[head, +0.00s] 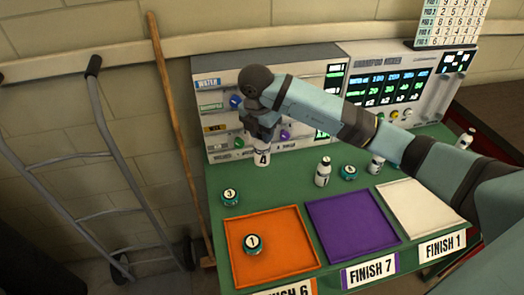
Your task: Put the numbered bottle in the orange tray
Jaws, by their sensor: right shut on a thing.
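My right gripper (262,134) is shut on a white bottle (262,158) marked 4 and holds it upright by its upper part, behind the orange tray. The fingers hide the bottle's top. The orange tray (288,229) lies at the front left of the green table, above a sign reading FINISH 6. A round teal-and-dark piece (252,244) marked 1 sits in the orange tray. My left gripper is not in view.
A round piece (230,197) marked 3 sits just behind the orange tray. The purple tray (352,225) and white tray (418,207) lie to the right. Another round piece (348,172) and bottles (376,163) (466,139) stand behind them. Control panels (222,112) line the back.

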